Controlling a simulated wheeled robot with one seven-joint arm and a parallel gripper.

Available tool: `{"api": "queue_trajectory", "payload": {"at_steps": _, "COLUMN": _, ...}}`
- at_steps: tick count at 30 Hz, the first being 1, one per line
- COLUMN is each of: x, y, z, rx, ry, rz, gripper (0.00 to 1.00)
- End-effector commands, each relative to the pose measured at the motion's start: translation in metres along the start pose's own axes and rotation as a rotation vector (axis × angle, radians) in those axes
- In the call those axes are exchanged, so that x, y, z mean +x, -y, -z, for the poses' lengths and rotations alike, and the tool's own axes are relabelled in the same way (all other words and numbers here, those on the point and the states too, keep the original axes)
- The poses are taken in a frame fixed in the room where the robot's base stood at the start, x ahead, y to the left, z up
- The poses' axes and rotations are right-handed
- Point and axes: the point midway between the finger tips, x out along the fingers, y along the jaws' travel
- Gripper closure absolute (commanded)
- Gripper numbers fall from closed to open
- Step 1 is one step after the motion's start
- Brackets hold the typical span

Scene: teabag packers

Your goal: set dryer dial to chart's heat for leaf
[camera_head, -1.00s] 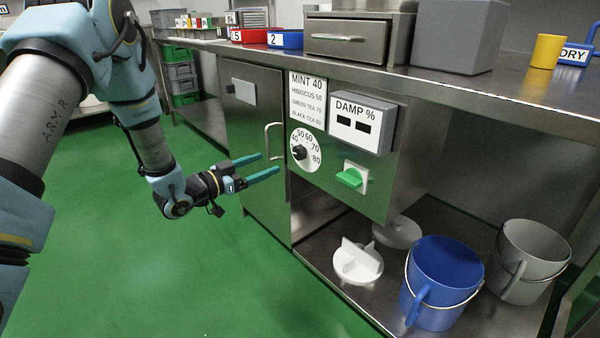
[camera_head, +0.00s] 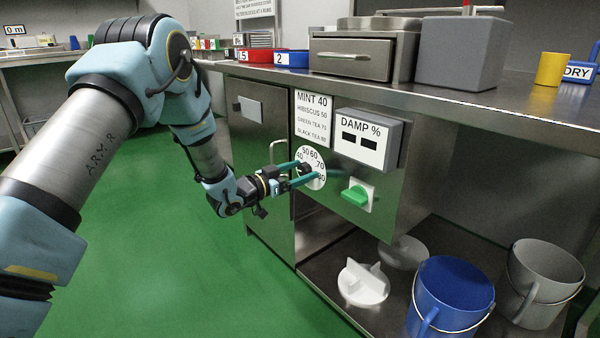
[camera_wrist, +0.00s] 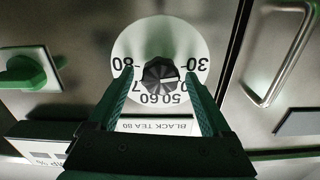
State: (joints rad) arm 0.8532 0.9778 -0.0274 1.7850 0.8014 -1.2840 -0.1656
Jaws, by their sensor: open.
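The dryer dial (camera_head: 313,158) is a white round plate with numbers and a dark knob on the cabinet front. In the wrist view the dark knob (camera_wrist: 160,73) sits at the plate's middle, with 30, 50, 60 and 80 readable around it. My gripper (camera_head: 303,174) is open at the dial, with its teal fingers on either side of the knob. Whether they touch it I cannot tell. The heat chart (camera_head: 312,115) above the dial lists mint 40, hibiscus 50, green tea and black tea; the lower figures are small. Which number the knob points to is unclear.
A damp meter (camera_head: 368,139) with dark displays is right of the chart, above a green switch (camera_head: 357,194). A door handle (camera_head: 277,150) is just left of the dial. Blue (camera_head: 451,297) and grey (camera_head: 541,284) buckets stand on the lower shelf.

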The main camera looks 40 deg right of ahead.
Motion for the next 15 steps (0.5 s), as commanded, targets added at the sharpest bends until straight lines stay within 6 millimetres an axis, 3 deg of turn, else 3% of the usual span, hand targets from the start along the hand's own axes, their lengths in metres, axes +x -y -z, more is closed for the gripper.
{"api": "queue_trajectory", "payload": {"at_steps": 5, "x": -0.0002, "y": 0.0001, "z": 0.0001, "rx": 0.000, "ry": 0.000, "rz": 0.000, "gripper": 0.19}}
{"api": "queue_trajectory", "payload": {"at_steps": 15, "x": -0.0004, "y": 0.0003, "z": 0.0002, "rx": 0.000, "ry": 0.000, "rz": 0.000, "gripper": 0.57}}
